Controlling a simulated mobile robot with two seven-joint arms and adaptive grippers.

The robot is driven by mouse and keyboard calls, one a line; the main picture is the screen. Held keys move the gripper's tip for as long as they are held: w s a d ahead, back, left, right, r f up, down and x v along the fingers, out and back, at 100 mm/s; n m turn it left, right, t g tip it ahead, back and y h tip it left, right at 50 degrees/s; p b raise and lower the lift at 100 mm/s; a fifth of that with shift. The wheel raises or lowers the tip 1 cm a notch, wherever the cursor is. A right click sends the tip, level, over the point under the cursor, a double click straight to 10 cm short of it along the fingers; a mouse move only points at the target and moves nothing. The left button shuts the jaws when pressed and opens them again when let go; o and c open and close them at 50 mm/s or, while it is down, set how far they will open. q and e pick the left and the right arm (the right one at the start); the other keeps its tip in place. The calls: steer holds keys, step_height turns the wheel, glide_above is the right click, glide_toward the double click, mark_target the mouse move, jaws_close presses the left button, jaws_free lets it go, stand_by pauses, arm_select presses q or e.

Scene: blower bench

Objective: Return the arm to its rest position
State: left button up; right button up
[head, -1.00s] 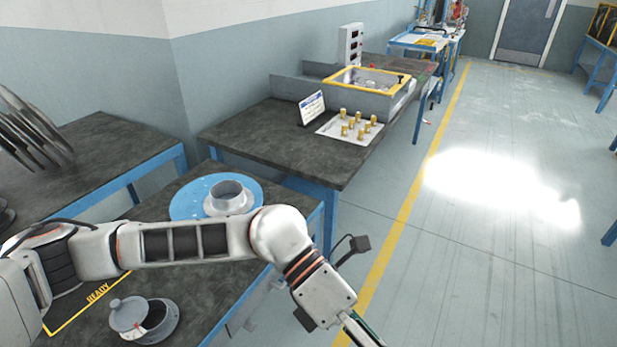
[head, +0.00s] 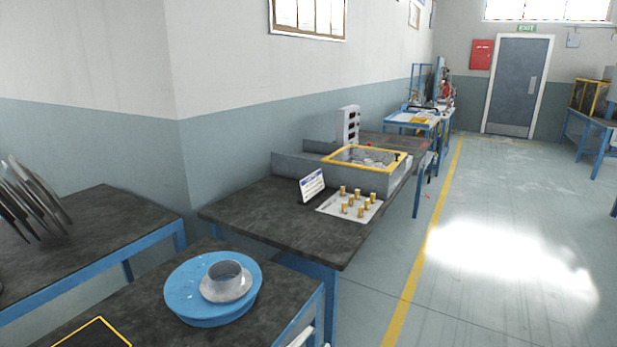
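Neither of my arms nor grippers shows in the head view now. A blue round disc (head: 181,294) sits on the near bench (head: 150,325), with a grey flanged metal ring (head: 226,281) on top of it. The corner of a yellow-outlined area (head: 98,321) shows at the bottom left of that bench. The bench's lower part is cut off by the picture edge.
A second dark bench (head: 255,215) holds brass cylinders on a white sheet (head: 334,207), a small sign (head: 312,185) and a yellow-rimmed box (head: 365,157). Grey discs (head: 35,200) stand on the left bench (head: 120,215). The floor at right (head: 480,200) is clear.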

arm_select(q)
steer(key=s+a+f+n+g+y, duration=0.2)
steer(key=s+a+f+n+y, duration=0.2)
steer(key=s+a+f, duration=0.3)
steer(key=s+a+f+n+g+y, duration=0.3)
steer(key=s+a+f+n+y, duration=0.2)
steer(key=a+f, duration=0.8)
step_height(320, 180, down, 8)
steer(key=shift+s+a+f+n+y, duration=0.15)
steer(key=shift+s+n+y, duration=0.2)
steer(key=shift+s, duration=0.75)
